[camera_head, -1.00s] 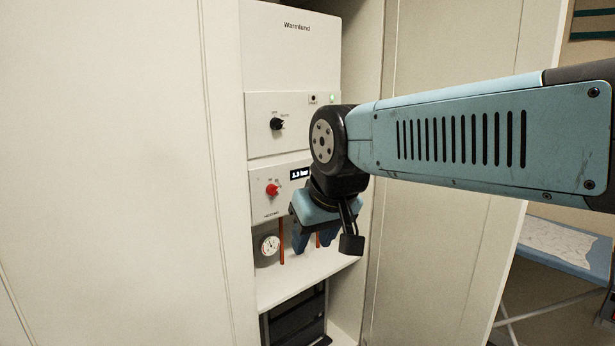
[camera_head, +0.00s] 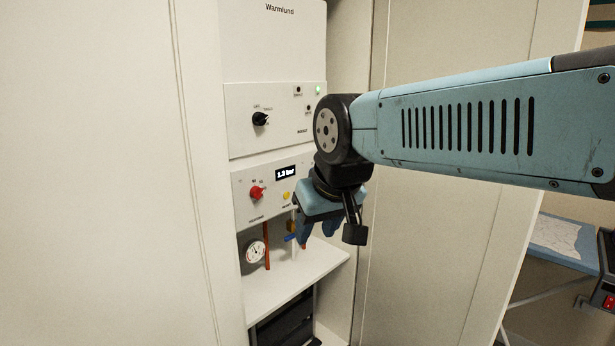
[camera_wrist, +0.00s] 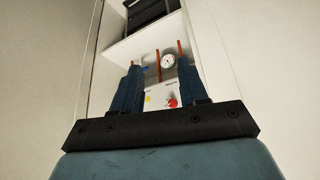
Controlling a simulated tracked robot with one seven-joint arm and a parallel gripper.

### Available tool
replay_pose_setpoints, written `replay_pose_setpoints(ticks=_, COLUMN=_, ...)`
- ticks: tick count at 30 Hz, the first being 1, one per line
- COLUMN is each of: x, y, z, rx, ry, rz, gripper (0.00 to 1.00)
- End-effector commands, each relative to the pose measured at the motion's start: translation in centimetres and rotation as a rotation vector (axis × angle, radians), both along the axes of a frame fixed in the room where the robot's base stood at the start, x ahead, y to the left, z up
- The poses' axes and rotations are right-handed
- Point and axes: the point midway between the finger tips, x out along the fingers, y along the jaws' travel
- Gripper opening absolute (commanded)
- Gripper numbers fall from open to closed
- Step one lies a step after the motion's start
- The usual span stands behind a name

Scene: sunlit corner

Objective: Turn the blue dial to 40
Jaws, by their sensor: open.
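No dial that is clearly blue shows in either view. The Warmlund unit has a black knob (camera_head: 260,118) on its upper panel and a red knob (camera_head: 256,192) on its lower panel. The red knob also shows in the wrist view (camera_wrist: 172,102). A small blue piece (camera_head: 290,237) sits by the pipes below the lower panel, partly hidden by my gripper. My gripper (camera_head: 316,232) is open, points down and appears in front of the panel's right end. Nothing shows between its fingers in the wrist view (camera_wrist: 158,68) but the unit beyond.
A lit display (camera_head: 285,173) and a yellow button (camera_head: 287,195) are on the lower panel. A round gauge (camera_head: 255,251) and copper pipes hang above a white shelf (camera_head: 285,287). Cabinet walls (camera_head: 425,200) flank the unit on both sides.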

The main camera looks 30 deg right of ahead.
Motion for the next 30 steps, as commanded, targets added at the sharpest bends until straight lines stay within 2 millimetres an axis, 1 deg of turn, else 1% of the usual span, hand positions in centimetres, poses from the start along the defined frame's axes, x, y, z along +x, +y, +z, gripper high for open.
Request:
replay_pose_setpoints(ticks=1, x=0.0, y=0.0, z=0.0, rx=-0.001, ry=-0.001, rz=0.0, gripper=0.48)
replay_pose_setpoints(ticks=4, x=0.8, y=-0.5, z=0.2, rx=-0.009, ry=-0.015, rz=-0.014, gripper=0.58)
replay_pose_setpoints(ticks=5, x=1.3, y=-0.7, z=0.2, rx=-0.014, ry=-0.025, rz=-0.021, gripper=0.61)
replay_pose_setpoints(ticks=6, x=2.2, y=-1.5, z=0.3, rx=-0.024, ry=-0.041, rz=-0.034, gripper=0.64)
replay_pose_setpoints(ticks=8, x=3.9, y=-2.7, z=0.6, rx=-0.043, ry=-0.075, rz=-0.059, gripper=0.64)
replay_pose_setpoints(ticks=11, x=7.6, y=-5.0, z=1.0, rx=-0.086, ry=-0.153, rz=-0.104, gripper=0.64)
replay_pose_setpoints(ticks=12, x=9.3, y=-6.1, z=1.3, rx=-0.105, ry=-0.189, rz=-0.121, gripper=0.64)
replay_pose_setpoints(ticks=18, x=16.9, y=-11.3, z=2.2, rx=-0.185, ry=-0.368, rz=-0.161, gripper=0.64)
replay_pose_setpoints(ticks=24, x=23.3, y=-16.0, z=2.2, rx=-0.23, ry=-0.534, rz=-0.146, gripper=0.64)
replay_pose_setpoints(ticks=27, x=26.0, y=-18.1, z=1.8, rx=-0.233, ry=-0.612, rz=-0.121, gripper=0.64)
replay_pose_setpoints(ticks=30, x=28.4, y=-20.0, z=1.0, rx=-0.224, ry=-0.683, rz=-0.086, gripper=0.64)
